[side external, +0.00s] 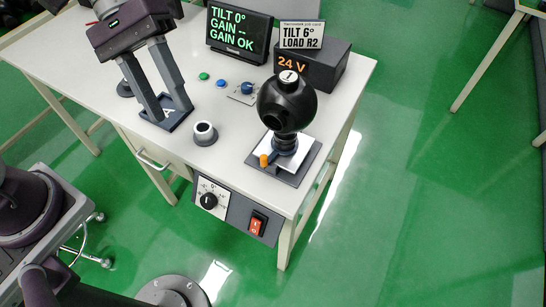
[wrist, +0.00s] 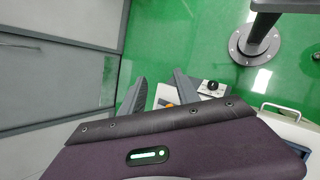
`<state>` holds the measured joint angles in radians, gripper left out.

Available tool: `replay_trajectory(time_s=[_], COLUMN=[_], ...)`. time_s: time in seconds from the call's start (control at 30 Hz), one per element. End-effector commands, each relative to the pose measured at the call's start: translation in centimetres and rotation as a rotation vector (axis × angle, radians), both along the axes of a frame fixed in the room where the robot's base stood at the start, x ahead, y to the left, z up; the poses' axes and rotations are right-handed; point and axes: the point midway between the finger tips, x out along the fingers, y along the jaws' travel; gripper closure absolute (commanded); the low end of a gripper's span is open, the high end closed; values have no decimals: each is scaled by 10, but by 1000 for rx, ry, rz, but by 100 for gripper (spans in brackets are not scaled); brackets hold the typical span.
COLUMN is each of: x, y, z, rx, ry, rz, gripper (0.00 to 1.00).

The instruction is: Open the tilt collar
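A black ball-shaped camera head (side external: 286,103) stands on a ribbed black neck above a dark square base (side external: 284,168) at the table's right end.
A screen (side external: 239,30) reads TILT 0°, GAIN –, GAIN OK. A card (side external: 301,35) reads TILT 6°, LOAD R2, above a 24 V box (side external: 312,67). Buttons, a blue knob (side external: 247,88) and a white-rimmed cup (side external: 205,133) lie between. The front panel holds a dial (side external: 210,200) and red switch (side external: 257,223).

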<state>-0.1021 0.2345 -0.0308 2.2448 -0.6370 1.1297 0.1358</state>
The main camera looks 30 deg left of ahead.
Motion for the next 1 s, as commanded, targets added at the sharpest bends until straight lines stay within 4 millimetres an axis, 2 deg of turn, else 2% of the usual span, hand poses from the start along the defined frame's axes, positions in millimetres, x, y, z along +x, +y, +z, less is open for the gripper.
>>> replay_trajectory(time_s=[0.03,0.17,0.3,0.4,0.5,0.6,0.73,1.0], x=[16,61,100,113,116,115,115,117], y=[-9,-29,-38,-38,-40,-46,-57,-107], z=[-17,-66,-135,-179,-218,-235,-240,-239], rx=[-79,-301,-500,-590,-659,-699,-711,-708], ry=[116,383,613,716,806,871,894,892], rz=[54,237,468,607,724,776,790,788], gripper=[62,62,62,62,62,62,62,62])
